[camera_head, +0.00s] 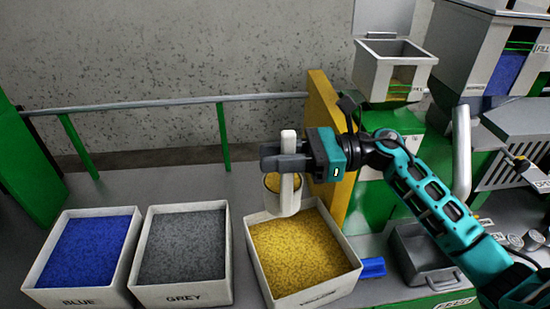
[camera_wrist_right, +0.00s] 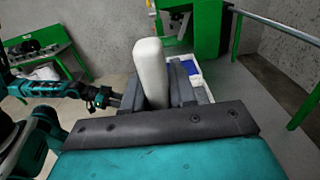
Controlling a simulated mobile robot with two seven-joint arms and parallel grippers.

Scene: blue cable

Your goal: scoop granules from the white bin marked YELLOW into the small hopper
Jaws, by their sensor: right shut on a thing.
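My right gripper (camera_head: 287,160) is shut on the upright handle of a white scoop (camera_head: 284,203). Yellow granules show in the scoop's mouth. The scoop hangs at the back left edge of the white bin marked YELLOW (camera_head: 352,272), which is filled with yellow granules; its label is hard to read. I cannot tell whether scoop and bin touch. The small hopper (camera_head: 372,73) stands up and right of the gripper, lid raised, yellow showing low in its front. In the right wrist view, the handle (camera_wrist_right: 151,75) stands between the fingers. My left gripper (camera_wrist_right: 112,98) shows there, small, finger gap unclear.
White bins marked BLUE (camera_head: 88,293) and GREY (camera_head: 183,292) stand to the left. A yellow panel (camera_head: 326,105) rises between the bin and the green machine. A larger hopper (camera_head: 462,55) with blue granules is at the right. A grey tray (camera_head: 410,262) and blue object (camera_head: 373,267) lie right of the bin.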

